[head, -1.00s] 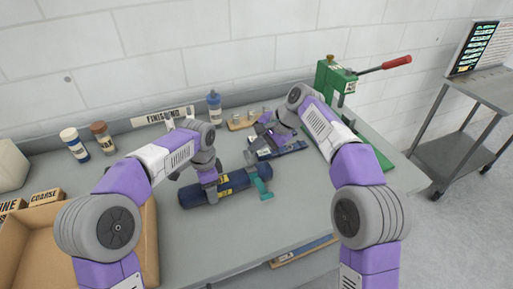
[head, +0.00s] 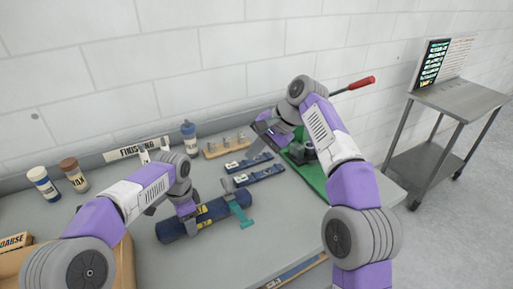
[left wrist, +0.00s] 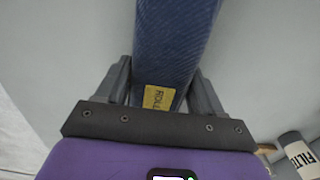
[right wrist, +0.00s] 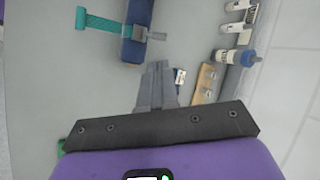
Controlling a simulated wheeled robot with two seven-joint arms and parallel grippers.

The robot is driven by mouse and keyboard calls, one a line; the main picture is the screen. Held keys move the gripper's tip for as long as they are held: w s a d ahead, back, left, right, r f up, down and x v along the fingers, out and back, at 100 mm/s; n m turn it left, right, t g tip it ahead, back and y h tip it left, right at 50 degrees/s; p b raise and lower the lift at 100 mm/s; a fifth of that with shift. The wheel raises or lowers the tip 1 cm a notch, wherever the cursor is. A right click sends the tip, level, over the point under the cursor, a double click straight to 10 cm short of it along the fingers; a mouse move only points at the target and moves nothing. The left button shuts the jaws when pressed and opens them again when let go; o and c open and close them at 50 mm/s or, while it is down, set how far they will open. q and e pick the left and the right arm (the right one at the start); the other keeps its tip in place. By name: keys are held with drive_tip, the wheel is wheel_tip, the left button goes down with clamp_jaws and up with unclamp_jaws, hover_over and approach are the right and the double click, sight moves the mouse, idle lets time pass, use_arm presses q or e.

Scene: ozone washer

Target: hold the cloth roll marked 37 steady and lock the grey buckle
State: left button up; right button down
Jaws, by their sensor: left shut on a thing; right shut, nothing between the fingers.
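The navy cloth roll (head: 216,210) lies on the bench, and a teal strap (head: 240,208) crosses its right end. In the left wrist view the roll (left wrist: 172,45) has a yellow label; no 37 is readable. My left gripper (head: 188,219) is shut around the roll; its fingers (left wrist: 160,88) sit on both sides. A small grey piece, likely the buckle (right wrist: 140,33), shows at the roll's edge in the right wrist view; whether it is locked cannot be told. My right gripper (right wrist: 157,70) is shut and empty, apart from the roll, near the green press (head: 312,172).
Two navy strips (head: 257,174) lie between the roll and the press. Behind them stand a wooden peg rack (head: 226,147) and a blue-capped bottle (head: 189,138). Jars (head: 74,176) stand at the back left, a cardboard box (head: 118,262) at the front left.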

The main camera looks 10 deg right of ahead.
drive_tip(key=shift+s+d+r, duration=0.1)
drive_tip(key=shift+d+r, duration=0.25)
drive_tip(key=shift+r, duration=0.2)
use_arm(q)
drive_tip(key=o, duration=1.5)
drive_tip(key=shift+o, duration=0.2)
